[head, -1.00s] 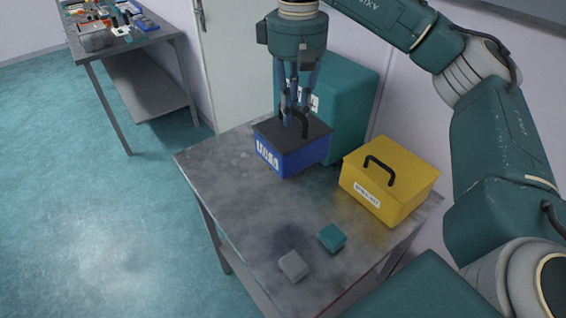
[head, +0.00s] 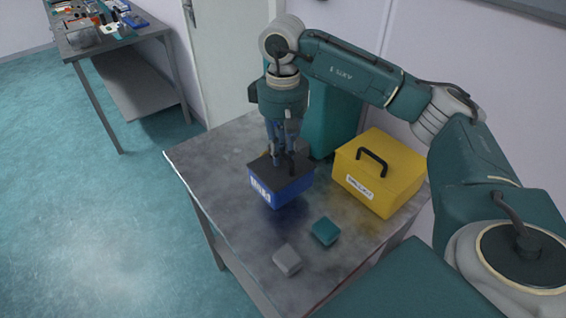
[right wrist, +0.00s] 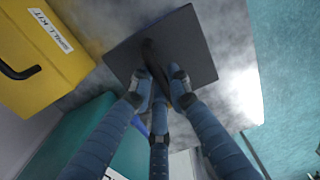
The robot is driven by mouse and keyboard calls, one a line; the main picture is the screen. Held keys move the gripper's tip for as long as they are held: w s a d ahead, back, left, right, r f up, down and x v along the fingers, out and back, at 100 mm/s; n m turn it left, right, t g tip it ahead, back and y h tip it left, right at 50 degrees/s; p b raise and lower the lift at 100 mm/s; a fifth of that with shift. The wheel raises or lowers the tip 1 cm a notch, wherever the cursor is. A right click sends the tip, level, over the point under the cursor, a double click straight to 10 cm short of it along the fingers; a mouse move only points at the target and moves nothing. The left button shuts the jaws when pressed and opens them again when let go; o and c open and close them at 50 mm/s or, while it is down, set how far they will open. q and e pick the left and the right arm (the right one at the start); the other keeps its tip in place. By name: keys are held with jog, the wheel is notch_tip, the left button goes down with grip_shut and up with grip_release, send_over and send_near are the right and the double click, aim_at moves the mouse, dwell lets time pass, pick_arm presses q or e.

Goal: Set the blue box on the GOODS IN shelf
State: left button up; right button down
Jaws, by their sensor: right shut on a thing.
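The blue box (head: 281,189) has a dark lid, a black handle and a white label on its front. In the head view it is over the left middle of the grey table (head: 222,200). My right gripper (head: 284,158) is above it, shut on its handle. A dark patch lies under the box, so it seems held just above the table. The right wrist view shows the dark lid (right wrist: 190,38) below the fingers. My left gripper is not in view. No GOODS IN shelf can be made out.
A yellow box (head: 385,190) with a black handle stands right of the blue box. A teal block (head: 326,231) and a grey block (head: 287,260) lie in front. A teal case (head: 335,120) stands behind. A cluttered bench (head: 110,40) is far left, with clear floor between.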

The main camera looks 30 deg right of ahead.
aim_at(283, 165)
jog(key=shift+f+p, duration=0.45)
jog(key=shift+f, duration=1.65)
jog(key=shift+f, duration=0.2)
jog(key=c, duration=1.7)
grip_release()
jog(key=shift+o, duration=0.2)
jog(key=shift+r, duration=0.15)
